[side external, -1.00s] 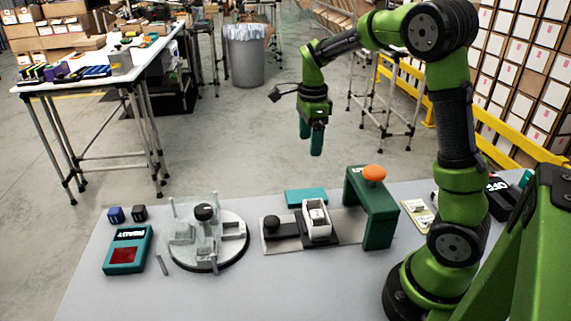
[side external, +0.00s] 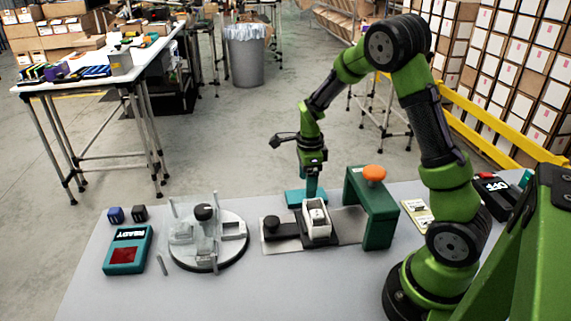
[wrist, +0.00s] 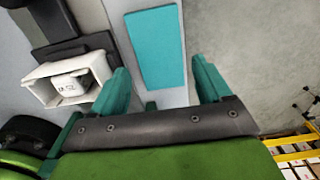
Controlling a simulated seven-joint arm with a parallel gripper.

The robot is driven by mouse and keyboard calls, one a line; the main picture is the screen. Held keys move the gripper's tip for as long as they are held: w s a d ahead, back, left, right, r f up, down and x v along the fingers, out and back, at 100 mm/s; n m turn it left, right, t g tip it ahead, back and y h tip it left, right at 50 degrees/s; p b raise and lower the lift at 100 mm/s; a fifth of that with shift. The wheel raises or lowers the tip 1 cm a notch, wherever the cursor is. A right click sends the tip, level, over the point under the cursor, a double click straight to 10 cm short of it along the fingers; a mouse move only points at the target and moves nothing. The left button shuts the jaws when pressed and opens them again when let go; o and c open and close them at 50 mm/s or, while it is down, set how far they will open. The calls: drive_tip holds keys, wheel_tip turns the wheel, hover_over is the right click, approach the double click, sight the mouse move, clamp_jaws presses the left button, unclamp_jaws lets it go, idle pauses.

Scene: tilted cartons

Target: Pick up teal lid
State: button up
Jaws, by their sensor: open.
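The teal lid (side external: 293,198) is a flat rectangle lying at the back edge of the table, behind the white and black fixture. In the wrist view my gripper (wrist: 162,82) is open and empty. The gap between fingers and lid is hard to judge.
A white box-like part (side external: 316,218) on the fixture stands close in front of the lid. A green stand with an orange knob (side external: 374,173) rises to its right. A round clear-topped fixture (side external: 207,245) and a READY box (side external: 128,250) are at left.

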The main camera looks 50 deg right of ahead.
wheel_tip(320, 180, down, 4)
drive_tip(key=shift+a+f, duration=0.1)
drive_tip(key=c, duration=0.6)
wheel_tip(320, 180, up, 11)
drive_tip(key=s+a+n, duration=0.2)
drive_tip(key=n, duration=0.3)
drive_tip(key=s+a+n, duration=0.3)
drive_tip(key=n, duration=0.1)
drive_tip(key=s+a+n, duration=0.2)
drive_tip(key=a+n, duration=0.1)
drive_tip(key=n, duration=0.2)
drive_tip(key=shift+s+a+r+n, duration=0.1)
drive_tip(key=shift+s+r+n, duration=0.15)
drive_tip(key=shift+r+n, duration=0.05)
drive_tip(key=shift+s+a+f+n, duration=0.1)
drive_tip(key=shift+s+f+n, duration=0.1)
drive_tip(key=shift+n, duration=0.4)
drive_tip(key=shift+s+f+n, duration=0.1)
drive_tip(key=shift+s+n, duration=0.05)
drive_tip(key=shift+n, duration=0.45)
drive_tip(key=shift+f+n, duration=0.15)
drive_tip(key=shift+n, duration=0.35)
